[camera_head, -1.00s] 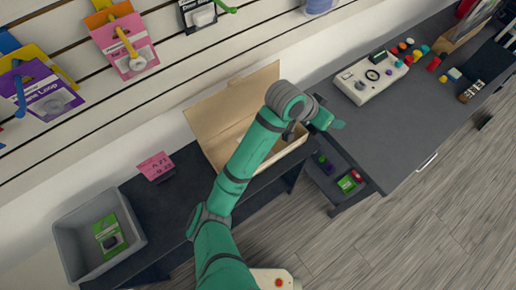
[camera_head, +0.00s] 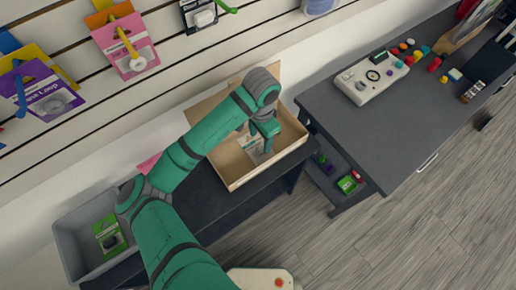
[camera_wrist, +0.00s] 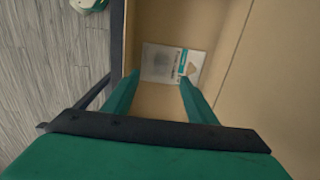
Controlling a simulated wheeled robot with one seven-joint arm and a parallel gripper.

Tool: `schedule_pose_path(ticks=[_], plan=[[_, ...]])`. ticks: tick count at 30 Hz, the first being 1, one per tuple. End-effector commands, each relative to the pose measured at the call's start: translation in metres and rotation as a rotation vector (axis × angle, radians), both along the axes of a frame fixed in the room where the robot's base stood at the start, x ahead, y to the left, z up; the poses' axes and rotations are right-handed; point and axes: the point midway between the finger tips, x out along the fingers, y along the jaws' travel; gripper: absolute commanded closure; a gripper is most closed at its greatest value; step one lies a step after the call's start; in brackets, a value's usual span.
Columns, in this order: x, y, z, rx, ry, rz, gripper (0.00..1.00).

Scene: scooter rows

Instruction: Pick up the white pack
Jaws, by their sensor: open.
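The white pack (camera_wrist: 160,64) lies inside the open cardboard box, against its floor as far as the wrist view shows. It has a teal band and a tan patch on its right side. In the head view a pale part of the pack (camera_head: 249,142) shows beside my gripper (camera_head: 266,132). In the wrist view my gripper (camera_wrist: 158,82) is open. Its two green fingers point at the pack, one towards each side of its near edge. I cannot tell whether they touch it. The cardboard box (camera_head: 235,181) stands on the dark shelf.
A grey bin (camera_head: 68,247) with a green pack (camera_head: 109,236) stands at the left. A dark table (camera_head: 370,125) with a white device (camera_head: 372,76) and small coloured items is at the right. Packs hang on the slatted wall above. The box walls surround my fingers.

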Motion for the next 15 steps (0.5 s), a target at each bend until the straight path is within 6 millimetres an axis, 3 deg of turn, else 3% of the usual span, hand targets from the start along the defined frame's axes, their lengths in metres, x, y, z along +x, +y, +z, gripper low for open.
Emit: schedule_pose_path(ticks=[7, 15], plan=[[0.0, 0.0, -0.017, 0.0, 0.0, 0.001, 0.48], [-0.001, 0.002, -0.053, -0.001, 0.001, 0.001, 0.48]])
